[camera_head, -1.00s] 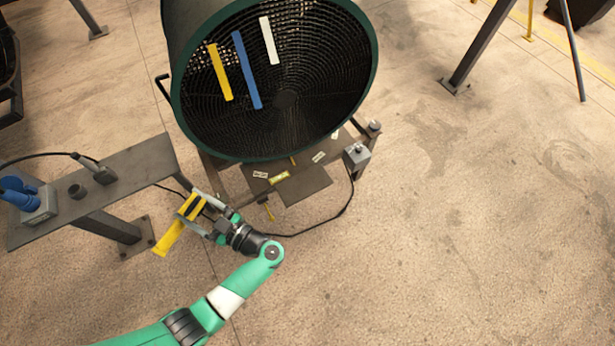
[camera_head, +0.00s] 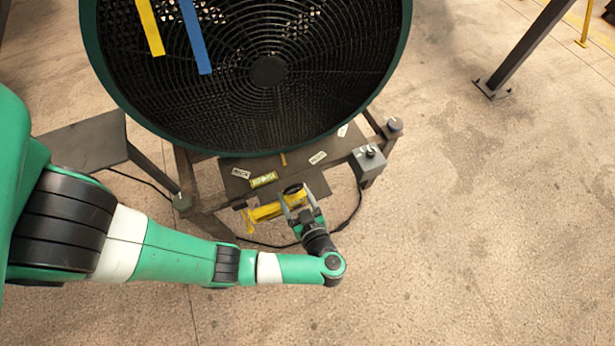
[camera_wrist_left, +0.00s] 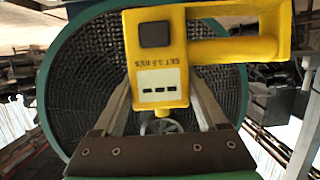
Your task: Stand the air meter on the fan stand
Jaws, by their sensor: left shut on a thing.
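The yellow air meter (camera_head: 264,212) is held level in my left gripper (camera_head: 292,199), low in front of the fan stand's dark shelf (camera_head: 238,186). In the left wrist view the meter (camera_wrist_left: 158,60) lies across the fingers, with a dark square, a small display panel and a handle reaching right. My left gripper (camera_wrist_left: 163,95) is shut on it. In the head view the meter overlaps the shelf's front edge; I cannot tell whether they touch. My right gripper is not in view.
The large round fan (camera_head: 268,72) stands just behind the shelf. A grey control box with a knob (camera_head: 369,160) sits at the stand's right, with a black cable (camera_head: 352,212) looping on the floor. A grey bench (camera_head: 85,145) is at left.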

